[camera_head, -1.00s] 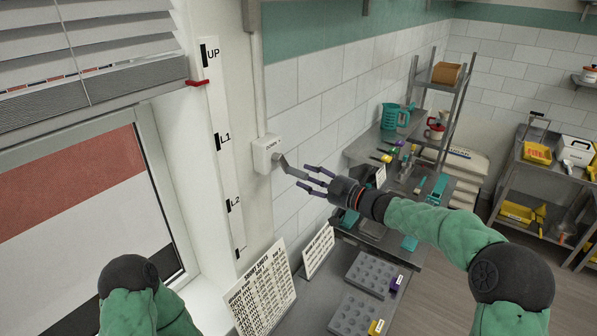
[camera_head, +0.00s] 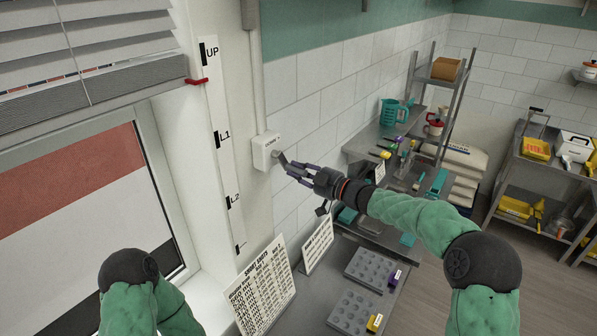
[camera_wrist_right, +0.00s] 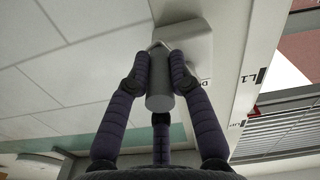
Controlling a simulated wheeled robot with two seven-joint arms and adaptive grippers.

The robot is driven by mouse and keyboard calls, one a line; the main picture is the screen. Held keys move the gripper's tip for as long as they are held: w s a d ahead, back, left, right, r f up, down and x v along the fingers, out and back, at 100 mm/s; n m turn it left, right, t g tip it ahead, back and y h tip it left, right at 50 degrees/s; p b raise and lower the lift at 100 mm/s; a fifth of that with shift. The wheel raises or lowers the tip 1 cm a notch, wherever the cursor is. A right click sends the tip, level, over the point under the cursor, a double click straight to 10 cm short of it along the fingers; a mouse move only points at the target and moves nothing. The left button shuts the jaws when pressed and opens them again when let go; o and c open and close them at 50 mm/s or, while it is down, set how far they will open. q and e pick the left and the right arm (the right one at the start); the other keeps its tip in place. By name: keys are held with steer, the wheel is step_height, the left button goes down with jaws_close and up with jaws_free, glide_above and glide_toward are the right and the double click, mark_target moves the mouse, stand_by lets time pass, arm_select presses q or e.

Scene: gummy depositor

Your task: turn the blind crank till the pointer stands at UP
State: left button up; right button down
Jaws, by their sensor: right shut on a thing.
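The blind crank's white box (camera_head: 267,151) is on the wall right of the window. Its grey crank arm (camera_head: 281,157) points down and right. In the right wrist view the grip is a grey cylinder (camera_wrist_right: 160,101) between my fingers. My right gripper (camera_head: 291,172) is shut on this crank grip; its purple fingers (camera_wrist_right: 160,72) also show in the right wrist view. The red pointer (camera_head: 198,81) stands below the UP mark (camera_head: 207,52) and well above the L1 mark (camera_head: 218,139) on the white scale strip (camera_head: 221,105). My left gripper is out of view.
The raised blind (camera_head: 110,50) hangs left of the strip. Below the crank, a counter holds printed signs (camera_head: 262,289) and grey mould trays (camera_head: 371,269). Tools, jugs and a metal rack (camera_head: 446,95) stand farther right. The tiled wall beside the crank is clear.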

steer(key=n, duration=0.1)
steer(key=w+n+b, duration=0.1)
steer(key=shift+d+r+n, duration=0.3)
steer(key=shift+d+r, duration=0.05)
steer(key=shift+w+d+r+n+b, duration=0.2)
steer(key=shift+r+n+b, duration=0.4)
steer(key=shift+n, duration=1)
steer(key=shift+w+d+r+n+b, duration=0.2)
steer(key=shift+r+n+b, duration=0.45)
steer(key=shift+n, duration=0.95)
steer(key=shift+w+d+r+n+b, duration=0.1)
steer(key=shift+w+r+n+b, duration=0.2)
steer(key=shift+r+n, duration=0.95)
steer(key=shift+f+n, duration=0.35)
steer(key=shift+n, duration=0.1)
steer(key=c, duration=1.1)
jaws_free()
